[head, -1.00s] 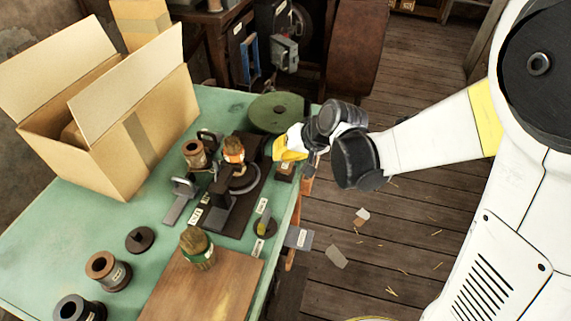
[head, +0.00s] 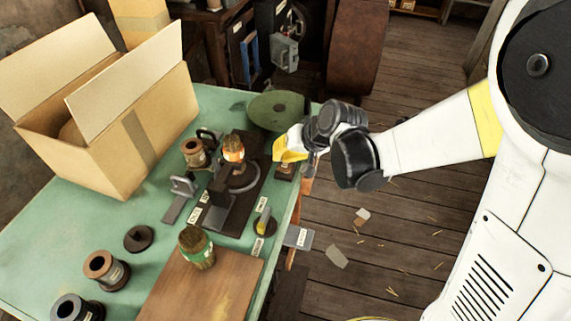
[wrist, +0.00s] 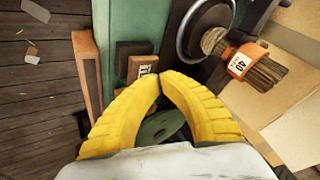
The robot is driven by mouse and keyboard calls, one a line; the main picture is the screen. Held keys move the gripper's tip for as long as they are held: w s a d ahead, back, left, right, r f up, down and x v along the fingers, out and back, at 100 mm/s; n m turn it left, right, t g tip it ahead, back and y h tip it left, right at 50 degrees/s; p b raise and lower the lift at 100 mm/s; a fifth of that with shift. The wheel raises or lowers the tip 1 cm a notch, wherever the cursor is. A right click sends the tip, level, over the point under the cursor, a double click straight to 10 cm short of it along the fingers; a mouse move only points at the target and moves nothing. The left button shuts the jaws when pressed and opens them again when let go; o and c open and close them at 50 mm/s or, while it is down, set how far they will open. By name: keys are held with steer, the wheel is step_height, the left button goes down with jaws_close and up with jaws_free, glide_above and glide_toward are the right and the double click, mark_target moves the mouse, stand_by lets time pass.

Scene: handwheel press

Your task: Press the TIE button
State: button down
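The label's visible letters begin "TI"; a fingertip covers the rest. The block also shows in the head view (head: 285,171), just below my gripper (head: 283,160). In the wrist view my yellow gripper (wrist: 159,78) has its fingertips together, with nothing seen between them. The tips overlap the label in the picture; I cannot tell whether they touch it. The handwheel press (head: 218,205) stands left of the block, with an orange-banded bundle (head: 233,149) at its wheel.
An open cardboard box (head: 130,140) fills the table's back left. A green-banded bundle (head: 196,247) stands on a wooden board (head: 200,290) in front. Spools (head: 105,270) stand at left. Open floor lies right of the table.

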steer(key=shift+f+b, duration=0.75)
steer(key=shift+f, duration=0.2)
stand_by(0.9)
steer(key=shift+r, duration=0.2)
steer(key=shift+r+p, duration=1.05)
steer(key=shift+r, duration=0.1)
steer(key=shift+r, duration=0.1)
step_height(320, 180, up, 5)
steer(key=p, duration=0.4)
stand_by(0.5)
steer(key=s+d+r+t+h, duration=0.1)
steer(key=s+d+r+h, duration=0.1)
steer(key=s+d+r, duration=0.3)
steer(key=s+d+r+t+h, duration=0.1)
steer(key=s+d+r+h, duration=0.2)
steer(key=s+d, duration=0.8)
steer(key=shift+s+d+r, duration=0.3)
steer(key=shift+s+r, duration=0.55)
steer(key=shift+s, duration=0.35)
